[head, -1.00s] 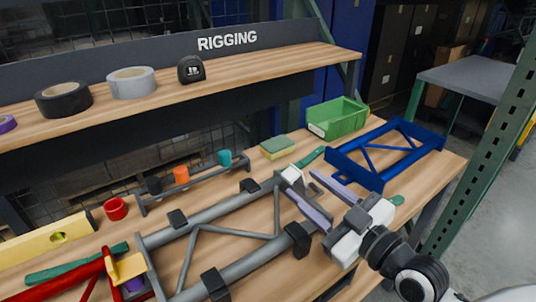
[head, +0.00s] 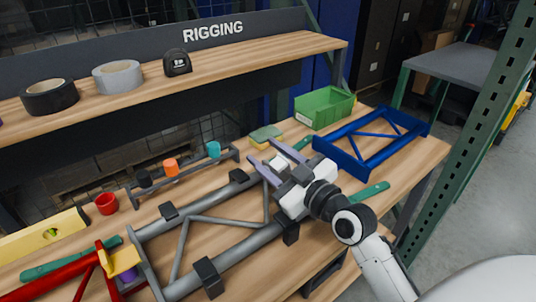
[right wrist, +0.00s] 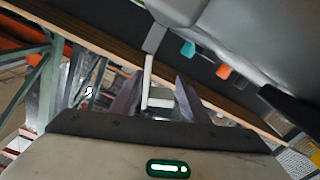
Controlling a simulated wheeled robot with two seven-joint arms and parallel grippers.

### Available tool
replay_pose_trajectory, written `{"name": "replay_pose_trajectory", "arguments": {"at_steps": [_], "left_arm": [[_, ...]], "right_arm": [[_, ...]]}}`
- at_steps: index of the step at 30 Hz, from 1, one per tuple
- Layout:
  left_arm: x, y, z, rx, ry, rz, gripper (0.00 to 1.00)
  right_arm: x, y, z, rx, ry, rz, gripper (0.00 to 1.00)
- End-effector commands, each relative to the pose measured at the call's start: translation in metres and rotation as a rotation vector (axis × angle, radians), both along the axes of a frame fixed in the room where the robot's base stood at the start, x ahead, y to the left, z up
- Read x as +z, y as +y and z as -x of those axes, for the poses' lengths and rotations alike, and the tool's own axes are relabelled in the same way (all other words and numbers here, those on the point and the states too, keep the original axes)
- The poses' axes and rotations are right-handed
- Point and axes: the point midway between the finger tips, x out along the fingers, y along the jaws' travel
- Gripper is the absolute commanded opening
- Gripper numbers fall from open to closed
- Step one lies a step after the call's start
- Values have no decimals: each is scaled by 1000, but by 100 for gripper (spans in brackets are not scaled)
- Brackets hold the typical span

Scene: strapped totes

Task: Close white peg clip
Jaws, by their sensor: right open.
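The white peg clip (head: 279,163) sits at the far right end of the grey tubular frame (head: 226,249) on the bench. My right gripper (head: 263,152) is open, its two long fingers on either side of the clip. In the right wrist view, a white block (right wrist: 159,98) and a thin upright pale strip (right wrist: 147,82) show between the fingers. I cannot tell whether the fingers touch the clip or how far its lid is open. My left gripper is not in view.
Black clips (head: 209,276) sit along the grey frame. A blue frame (head: 373,138) and green bin (head: 324,107) stand behind right. A rail with coloured cups (head: 171,167) lies behind. A red frame (head: 62,272) with a yellow clip (head: 122,262) is left. The shelf (head: 130,102) overhangs the back.

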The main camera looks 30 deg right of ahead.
Motion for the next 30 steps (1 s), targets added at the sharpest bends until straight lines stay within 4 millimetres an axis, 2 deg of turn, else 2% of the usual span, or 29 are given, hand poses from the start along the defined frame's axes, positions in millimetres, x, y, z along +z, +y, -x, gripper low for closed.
{"name": "replay_pose_trajectory", "arguments": {"at_steps": [3,9,10,20,30], "left_arm": [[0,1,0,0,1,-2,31],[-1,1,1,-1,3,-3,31],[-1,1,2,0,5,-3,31],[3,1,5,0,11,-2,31],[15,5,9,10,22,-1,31]], "right_arm": [[0,0,0,0,0,0,40],[-1,1,0,2,2,-1,6],[-1,1,0,2,2,-2,4],[1,0,0,5,9,-46,4],[9,-11,-1,6,30,-273,4]]}}
